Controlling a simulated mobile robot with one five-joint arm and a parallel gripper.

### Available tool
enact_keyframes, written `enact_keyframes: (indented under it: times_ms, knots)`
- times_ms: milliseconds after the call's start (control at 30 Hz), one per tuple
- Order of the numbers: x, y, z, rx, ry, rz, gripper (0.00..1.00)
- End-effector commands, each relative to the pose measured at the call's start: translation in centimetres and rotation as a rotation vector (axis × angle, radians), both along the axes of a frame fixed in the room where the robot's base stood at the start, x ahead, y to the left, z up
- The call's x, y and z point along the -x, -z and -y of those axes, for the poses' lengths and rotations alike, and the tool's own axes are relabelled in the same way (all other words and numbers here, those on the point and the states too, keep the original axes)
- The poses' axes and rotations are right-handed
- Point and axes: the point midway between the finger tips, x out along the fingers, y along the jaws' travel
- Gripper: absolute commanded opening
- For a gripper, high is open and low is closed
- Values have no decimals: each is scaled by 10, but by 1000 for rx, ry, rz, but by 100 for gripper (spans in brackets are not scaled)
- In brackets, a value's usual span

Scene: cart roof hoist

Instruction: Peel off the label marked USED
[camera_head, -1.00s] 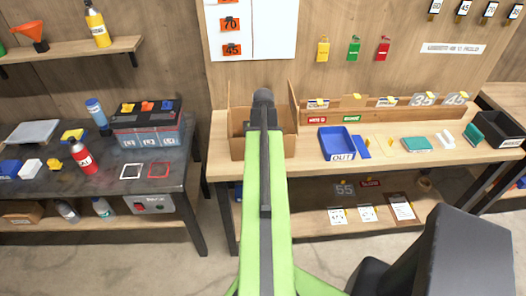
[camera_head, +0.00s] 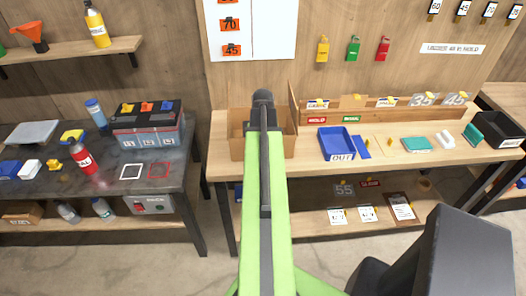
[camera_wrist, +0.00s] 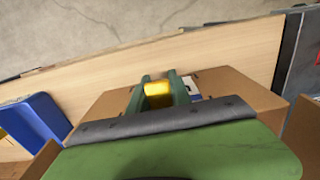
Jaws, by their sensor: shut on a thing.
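My gripper (camera_wrist: 158,92) is shut on a small yellow tab (camera_wrist: 158,90) in the wrist view, just over a brown cardboard box (camera_wrist: 110,103). A white and blue patch, perhaps part of a label (camera_wrist: 190,85), shows behind the right finger. I cannot read any USED marking on it. In the head view the open cardboard box (camera_head: 236,147) stands at the bench's left end. My arm covers its middle, and my gripper is hidden there.
A blue tray (camera_head: 337,144) stands on the wooden bench (camera_head: 330,172) right of the box. It also shows in the wrist view (camera_wrist: 40,120). A dark table (camera_head: 90,195) with a battery (camera_head: 148,138) and a red bottle (camera_head: 83,158) stands left across a gap.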

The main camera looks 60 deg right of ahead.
Motion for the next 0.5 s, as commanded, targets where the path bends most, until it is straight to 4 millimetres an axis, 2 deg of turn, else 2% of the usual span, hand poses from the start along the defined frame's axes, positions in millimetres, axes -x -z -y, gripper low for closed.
enact_keyframes:
  times_ms: [500]
  knots:
    - [5,0,-8,-1,-1,-1,0]
